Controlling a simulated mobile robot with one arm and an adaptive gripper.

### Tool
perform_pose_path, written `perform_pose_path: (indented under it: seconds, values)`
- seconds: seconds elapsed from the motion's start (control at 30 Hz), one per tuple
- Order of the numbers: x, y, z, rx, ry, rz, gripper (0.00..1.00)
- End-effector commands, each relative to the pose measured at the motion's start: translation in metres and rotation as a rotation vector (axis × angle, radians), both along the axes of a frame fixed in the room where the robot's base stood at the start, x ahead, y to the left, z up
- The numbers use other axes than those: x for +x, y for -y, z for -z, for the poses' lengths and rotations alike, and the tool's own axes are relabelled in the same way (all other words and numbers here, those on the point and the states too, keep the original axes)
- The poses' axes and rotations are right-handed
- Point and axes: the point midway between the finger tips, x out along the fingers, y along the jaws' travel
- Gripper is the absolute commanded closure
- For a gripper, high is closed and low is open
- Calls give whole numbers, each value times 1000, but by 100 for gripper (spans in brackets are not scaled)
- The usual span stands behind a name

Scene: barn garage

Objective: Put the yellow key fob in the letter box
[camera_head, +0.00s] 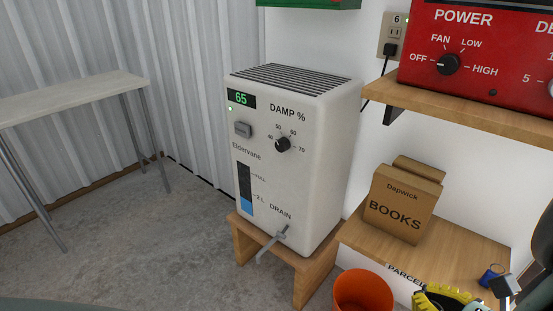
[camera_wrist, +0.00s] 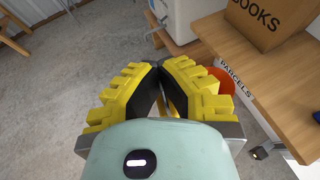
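My gripper (camera_wrist: 159,68) shows in the wrist view with its yellow, black-padded fingers drawn together at the tips. A thin yellowish sliver shows between the fingers, and I cannot tell what it is. Nothing clearly sticks out past the tips. In the head view only part of a yellow finger (camera_head: 445,297) shows at the bottom right edge. I cannot make out the yellow key fob for certain in either view. No slot or box marked for letters shows. A low wooden-topped unit (camera_head: 462,240) has a white front labelled PARCELS, which also shows in the wrist view (camera_wrist: 236,82).
A small blue item (camera_head: 490,273) lies on the unit's right end, near a BOOKS box (camera_head: 403,203). An orange bucket (camera_head: 362,291) stands before the unit. A white dehumidifier (camera_head: 290,160) stands on a wooden stool. A table (camera_head: 65,98) is at left. Floor between is clear.

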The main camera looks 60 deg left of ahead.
Motion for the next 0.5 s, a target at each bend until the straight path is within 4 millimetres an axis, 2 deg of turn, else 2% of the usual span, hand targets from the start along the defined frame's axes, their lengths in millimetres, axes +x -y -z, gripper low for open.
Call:
perform_pose_path:
  seconds: [0.03, 0.5]
  values:
    - [7, 3, -26, -1, 3, 13, 100]
    - [78, 42, -171, -1, 4, 195, 100]
